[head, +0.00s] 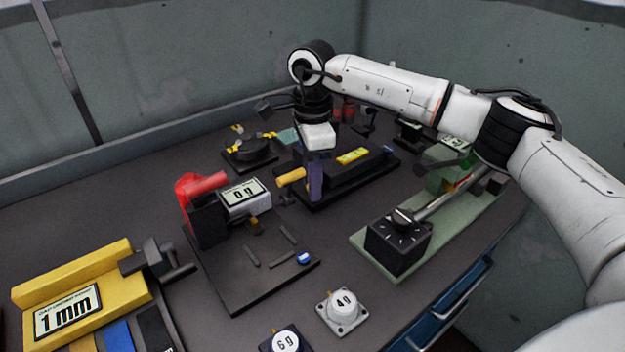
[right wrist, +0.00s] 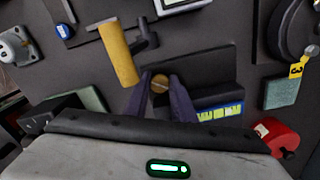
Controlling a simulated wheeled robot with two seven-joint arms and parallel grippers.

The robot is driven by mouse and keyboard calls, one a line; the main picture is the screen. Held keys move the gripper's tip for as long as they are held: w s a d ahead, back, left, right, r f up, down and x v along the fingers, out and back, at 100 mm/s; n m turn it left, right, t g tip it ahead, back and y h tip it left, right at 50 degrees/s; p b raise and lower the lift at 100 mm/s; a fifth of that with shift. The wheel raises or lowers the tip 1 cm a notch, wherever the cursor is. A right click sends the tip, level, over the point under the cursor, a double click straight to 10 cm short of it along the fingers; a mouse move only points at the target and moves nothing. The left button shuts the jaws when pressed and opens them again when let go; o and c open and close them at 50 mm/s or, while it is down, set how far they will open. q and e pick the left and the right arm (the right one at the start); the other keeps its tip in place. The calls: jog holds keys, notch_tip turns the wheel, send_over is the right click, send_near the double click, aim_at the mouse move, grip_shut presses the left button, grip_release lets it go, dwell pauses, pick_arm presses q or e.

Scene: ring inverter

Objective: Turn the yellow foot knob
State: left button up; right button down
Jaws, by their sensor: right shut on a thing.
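The yellow foot knob (right wrist: 160,83) is a small round, slotted, brass-yellow piece at the dark device's base in the right wrist view. My right gripper (right wrist: 160,80) is shut on it, with one purple finger on each side. In the head view my right gripper (head: 316,198) points down at the near left end of the long dark device (head: 345,178), and its fingers hide the knob. A larger yellow cylinder (right wrist: 118,55) sits just beside the fingers and also shows in the head view (head: 291,177). My left gripper is not in view.
A red-and-black device with a "0 g" display (head: 244,193) stands left of the gripper. A black box with a dial (head: 398,242) is on a green plate to the right.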

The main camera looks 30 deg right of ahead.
jog(key=shift+r, duration=0.1)
jog(key=c, duration=1.5)
grip_release()
notch_tip(320, 180, up, 10)
jog(key=shift+r, duration=0.15)
jog(key=shift+b, duration=0.3)
